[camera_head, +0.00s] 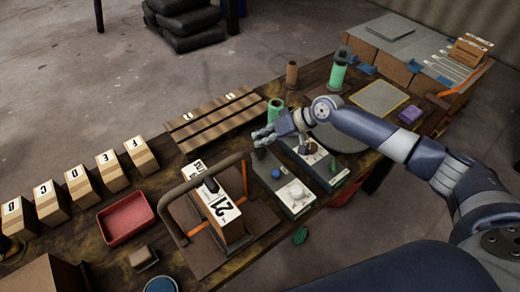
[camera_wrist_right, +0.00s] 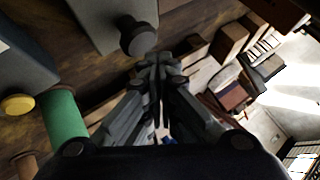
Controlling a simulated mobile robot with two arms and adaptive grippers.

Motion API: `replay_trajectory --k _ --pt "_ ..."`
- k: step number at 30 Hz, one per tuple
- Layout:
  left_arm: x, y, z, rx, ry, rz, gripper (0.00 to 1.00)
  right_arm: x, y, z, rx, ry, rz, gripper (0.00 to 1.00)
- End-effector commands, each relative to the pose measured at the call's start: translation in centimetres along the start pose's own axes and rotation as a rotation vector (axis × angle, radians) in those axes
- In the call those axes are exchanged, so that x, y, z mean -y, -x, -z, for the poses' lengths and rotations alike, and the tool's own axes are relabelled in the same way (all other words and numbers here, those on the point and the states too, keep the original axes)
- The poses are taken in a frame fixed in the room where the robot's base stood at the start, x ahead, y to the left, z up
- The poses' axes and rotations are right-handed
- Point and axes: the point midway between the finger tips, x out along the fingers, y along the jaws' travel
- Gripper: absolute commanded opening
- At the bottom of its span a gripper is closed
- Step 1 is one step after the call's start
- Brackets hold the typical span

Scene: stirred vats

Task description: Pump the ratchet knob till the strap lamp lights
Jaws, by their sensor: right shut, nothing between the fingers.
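My right gripper (camera_head: 262,135) is shut and empty, above the far end of a grey control box (camera_head: 268,184). A dark round knob (camera_head: 262,155) stands on that box just below the fingers; it looks like the ratchet knob. In the right wrist view the shut fingertips (camera_wrist_right: 158,62) are close to a dark knob (camera_wrist_right: 137,38) on a grey box; I cannot tell if they touch. A white dome (camera_head: 297,190) and a small dark round part (camera_head: 276,173) are on the same box. I cannot tell which part is the strap lamp; none glows clearly. My left gripper is not in view.
A second grey box (camera_head: 338,184) with dark knobs stands close on the right. A green cylinder (camera_head: 275,110) stands behind the gripper.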

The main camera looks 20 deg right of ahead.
Motion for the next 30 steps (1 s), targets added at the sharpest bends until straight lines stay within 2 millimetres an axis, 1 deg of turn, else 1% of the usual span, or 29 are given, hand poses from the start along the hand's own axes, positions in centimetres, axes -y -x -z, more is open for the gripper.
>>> replay_trajectory --k 8,17,30 --pt "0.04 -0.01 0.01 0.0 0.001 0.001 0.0 -0.02 0.0 0.0 0.0 0.0 0.0 0.0" --pt "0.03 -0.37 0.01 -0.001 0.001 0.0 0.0 -0.4 -0.59 -0.44 0.0 0.0 0.001 0.0" --pt "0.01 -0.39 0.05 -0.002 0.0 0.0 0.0 -0.46 -0.63 -0.47 0.0 0.0 0.0 0.0"
